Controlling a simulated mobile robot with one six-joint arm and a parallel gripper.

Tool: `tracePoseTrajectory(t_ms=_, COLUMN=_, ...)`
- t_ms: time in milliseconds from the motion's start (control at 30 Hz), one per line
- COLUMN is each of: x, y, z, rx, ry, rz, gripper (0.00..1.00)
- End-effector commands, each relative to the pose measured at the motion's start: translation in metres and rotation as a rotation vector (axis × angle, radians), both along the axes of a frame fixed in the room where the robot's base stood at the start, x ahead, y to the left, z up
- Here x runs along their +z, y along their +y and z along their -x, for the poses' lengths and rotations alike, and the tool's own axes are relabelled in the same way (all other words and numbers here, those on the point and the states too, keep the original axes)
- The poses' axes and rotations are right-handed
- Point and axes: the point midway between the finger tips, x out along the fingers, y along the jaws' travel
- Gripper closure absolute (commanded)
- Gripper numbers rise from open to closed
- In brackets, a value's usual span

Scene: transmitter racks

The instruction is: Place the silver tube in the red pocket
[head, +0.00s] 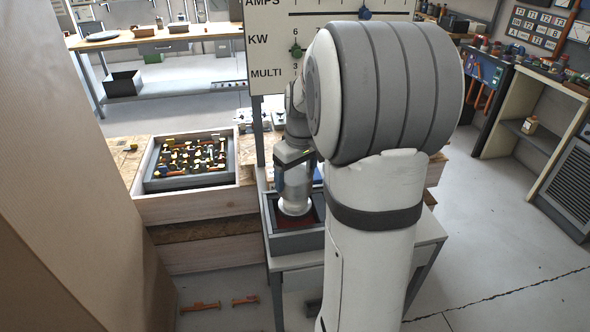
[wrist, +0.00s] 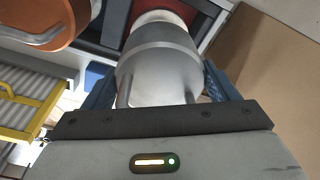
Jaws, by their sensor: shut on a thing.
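The silver tube (wrist: 160,65) fills the middle of the wrist view, between the blue fingers of my gripper (wrist: 158,84), which is shut on it. In the head view my gripper (head: 294,164) points down and holds the silver tube (head: 297,190) upright, its pale round lower end (head: 294,208) over the red pocket (head: 285,222). The red pocket lies inside a dark grey tray (head: 297,241). Part of the red floor also shows in the wrist view (wrist: 115,22). I cannot tell whether the tube touches the floor. My arm hides the tray's right side.
The tray sits on a grey table (head: 425,228). To its left is a wooden crate (head: 198,207) with a tray of small parts. A white panel (head: 272,45) stands behind. A brown surface (head: 60,180) fills the left edge. Orange pieces (head: 202,305) lie on the floor.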

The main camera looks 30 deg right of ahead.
Motion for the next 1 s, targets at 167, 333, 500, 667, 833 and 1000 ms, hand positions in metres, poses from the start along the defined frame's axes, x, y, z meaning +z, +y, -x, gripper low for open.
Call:
tracePoseTrajectory(t_ms=167, x=-0.009, y=0.000, z=-0.001, rx=0.001, ry=-0.004, rz=0.001, gripper=0.90)
tracePoseTrajectory(t_ms=333, x=-0.023, y=0.000, z=-0.001, rx=0.002, ry=-0.003, rz=0.001, gripper=0.90)
tracePoseTrajectory(t_ms=500, x=-0.042, y=0.000, z=-0.001, rx=0.003, ry=-0.003, rz=0.001, gripper=0.90)
tracePoseTrajectory(t_ms=667, x=-0.045, y=0.001, z=-0.001, rx=0.003, ry=-0.006, rz=0.002, gripper=0.90)
tracePoseTrajectory(t_ms=833, x=-0.046, y=0.001, z=-0.001, rx=0.003, ry=-0.006, rz=0.002, gripper=0.90)
tracePoseTrajectory(t_ms=1000, x=-0.050, y=0.001, z=0.000, rx=0.003, ry=0.000, rz=0.000, gripper=0.14)
